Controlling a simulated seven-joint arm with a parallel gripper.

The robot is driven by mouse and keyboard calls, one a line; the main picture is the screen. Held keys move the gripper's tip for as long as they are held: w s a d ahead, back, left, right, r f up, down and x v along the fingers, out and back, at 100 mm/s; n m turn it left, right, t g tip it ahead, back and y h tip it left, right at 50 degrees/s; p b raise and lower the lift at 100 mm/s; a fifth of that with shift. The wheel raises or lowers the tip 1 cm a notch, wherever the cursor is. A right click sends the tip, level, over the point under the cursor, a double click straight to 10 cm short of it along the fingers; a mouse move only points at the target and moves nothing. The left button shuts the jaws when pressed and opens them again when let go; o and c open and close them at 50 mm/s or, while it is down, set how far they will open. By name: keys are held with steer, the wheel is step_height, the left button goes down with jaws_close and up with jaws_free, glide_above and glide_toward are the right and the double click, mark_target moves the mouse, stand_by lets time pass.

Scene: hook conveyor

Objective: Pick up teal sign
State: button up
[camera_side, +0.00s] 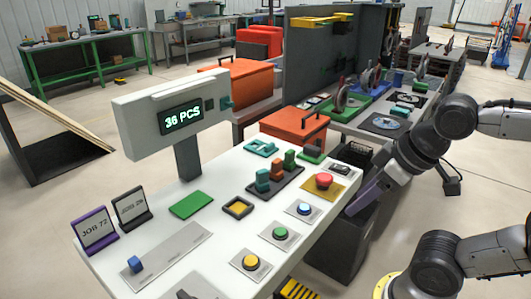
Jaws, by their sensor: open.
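No upright teal sign can be made out with certainty. A teal flat, open-framed piece (262,148) lies at the far end of the white table (150,215); I cannot tell whether it is the sign. Two job signs stand at the near left: a purple-framed one reading JOB 72 (95,231) and a dark-framed one (132,208) whose text is hard to read. My gripper (364,200), with purplish fingers, is off the table's right edge, apart from all these things. It is open and appears empty.
A display reading 36 PCS (182,117) stands on a post at the table's back. Several push buttons, including a red one (324,181), line the right side. Colored blocks (275,173) stand on a dark tray, and a green plate (192,204) lies flat mid-table. An orange toolbox (295,125) is beyond.

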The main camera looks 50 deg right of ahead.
steer(key=w+d+r+n+g+h, duration=0.1)
steer(key=w+d+r+n+h, duration=0.35)
steer(key=w+d+r, duration=0.35)
steer(key=w+d+r+n+g+h, duration=0.25)
steer(key=w+d+r+n, duration=0.3)
steer(key=w, duration=0.45)
steer(key=w+d+f+n+h, duration=0.1)
steer(key=w+f+n+h, duration=0.1)
steer(key=w, duration=0.6)
steer(key=w+d+f+n+h, duration=0.1)
steer(key=w+f+n+h, duration=0.15)
steer(key=w, duration=0.45)
steer(key=n+g+h, duration=0.2)
steer(key=n, duration=0.1)
glide_above(268, 146)
steer(key=a, duration=1.1)
steer(key=f, duration=1.9)
steer(key=shift+w+a, duration=0.15)
steer(key=shift+w, duration=0.15)
steer(key=x, duration=0.7)
steer(key=shift+f+x, duration=0.15)
steer(key=shift+x, duration=1.45)
steer(key=shift+f+x, duration=0.15)
steer(key=shift+x, duration=1.5)
steer(key=shift+s+a, duration=0.2)
steer(key=shift+c, duration=0.3)
